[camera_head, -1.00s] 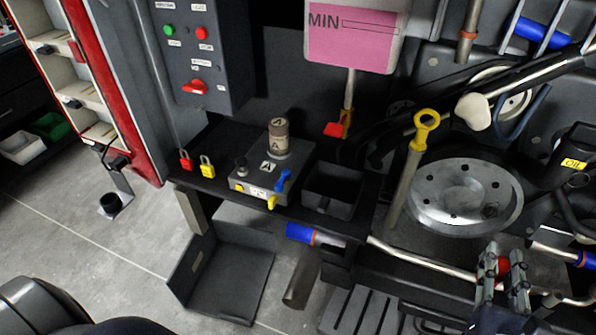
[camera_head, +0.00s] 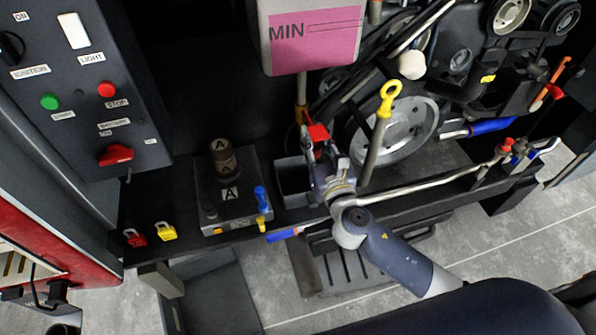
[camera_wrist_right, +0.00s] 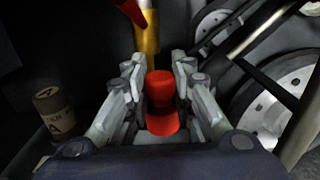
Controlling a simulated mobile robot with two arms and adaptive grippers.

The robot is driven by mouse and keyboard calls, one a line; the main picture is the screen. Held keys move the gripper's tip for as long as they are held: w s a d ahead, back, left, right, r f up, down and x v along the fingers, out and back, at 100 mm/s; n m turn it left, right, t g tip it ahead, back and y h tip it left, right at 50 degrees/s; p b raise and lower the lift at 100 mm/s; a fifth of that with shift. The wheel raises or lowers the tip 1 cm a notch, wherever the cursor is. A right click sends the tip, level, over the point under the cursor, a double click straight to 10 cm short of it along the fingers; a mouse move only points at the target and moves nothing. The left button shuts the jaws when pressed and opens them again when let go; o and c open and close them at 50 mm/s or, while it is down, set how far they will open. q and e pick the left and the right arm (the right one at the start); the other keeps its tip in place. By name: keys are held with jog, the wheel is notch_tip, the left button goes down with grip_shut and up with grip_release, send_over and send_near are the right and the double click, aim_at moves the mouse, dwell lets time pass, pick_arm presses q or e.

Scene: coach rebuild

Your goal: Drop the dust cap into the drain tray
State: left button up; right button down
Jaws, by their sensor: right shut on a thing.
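The red dust cap (camera_wrist_right: 160,88) sits between the fingers of my right gripper (camera_wrist_right: 160,72), which is shut on it. In the head view my right gripper (camera_head: 320,155) is over the shelf, at the right side of an open dark box (camera_head: 293,178) that looks like the drain tray. Red shows at its fingertips there, but I cannot tell cap from tap lever. The gripper and arm hide part of the box. My left gripper is not in view.
A tap (camera_head: 301,112) hangs under the pink reservoir (camera_head: 312,45), close to my gripper. A yellow-handled dipstick (camera_head: 388,98) stands right of it. A grey block (camera_head: 228,190) with a canister (camera_head: 222,157) is left of the box.

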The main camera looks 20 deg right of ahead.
jog(key=shift+w+d+f, duration=0.1)
jog(key=shift+w+d, duration=0.05)
jog(key=shift+w, duration=0.7)
jog(key=shift+f, duration=0.25)
notch_tip(320, 180, down, 4)
jog(key=b, duration=0.5)
jog(key=shift+f, duration=0.1)
jog(key=shift+f+b, duration=0.55)
jog(key=shift+b, duration=0.05)
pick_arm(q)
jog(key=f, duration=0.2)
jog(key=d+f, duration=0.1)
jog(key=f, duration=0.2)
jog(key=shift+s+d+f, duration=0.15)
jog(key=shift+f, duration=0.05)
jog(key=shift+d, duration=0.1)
pick_arm(e)
jog(key=c, duration=1.5)
grip_release()
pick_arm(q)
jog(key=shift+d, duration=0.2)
pick_arm(e)
jog(key=shift+o, duration=1)
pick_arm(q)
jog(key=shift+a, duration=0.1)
pick_arm(e)
jog(key=shift+s, duration=0.1)
